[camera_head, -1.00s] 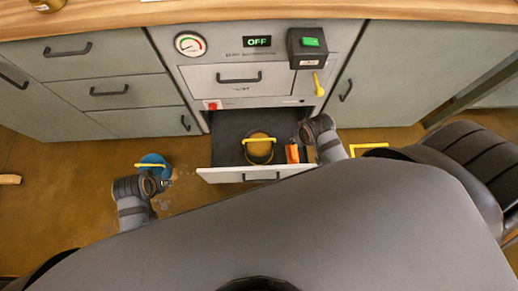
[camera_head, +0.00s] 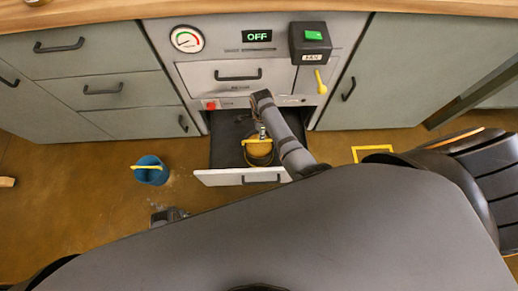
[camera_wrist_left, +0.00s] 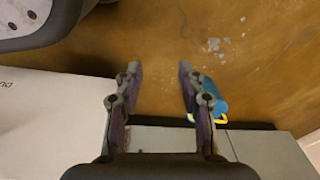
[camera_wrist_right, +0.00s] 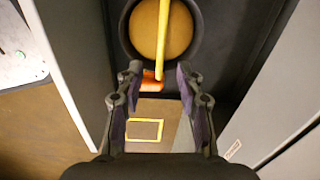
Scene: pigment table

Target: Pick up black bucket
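The black bucket (camera_head: 258,152), with brown contents and a yellow handle, stands in the open drawer (camera_head: 238,178). The right wrist view shows its round opening (camera_wrist_right: 150,30), with the yellow handle (camera_wrist_right: 162,45) running across it to near the fingertips. My right gripper (camera_head: 263,132) is over the drawer at the bucket. In the right wrist view the gripper (camera_wrist_right: 158,78) is open, with the handle's near end between or just beyond its fingertips; contact cannot be told. My left gripper (camera_wrist_left: 160,75) is open and empty, low at the left over the floor.
A blue bucket (camera_head: 151,171) with a yellow handle stands on the floor left of the drawer. An orange object (camera_wrist_right: 151,82) lies in the drawer beside the bucket. A yellow floor outline (camera_head: 373,152) is at the right. The cabinet fronts (camera_head: 110,75) stand behind.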

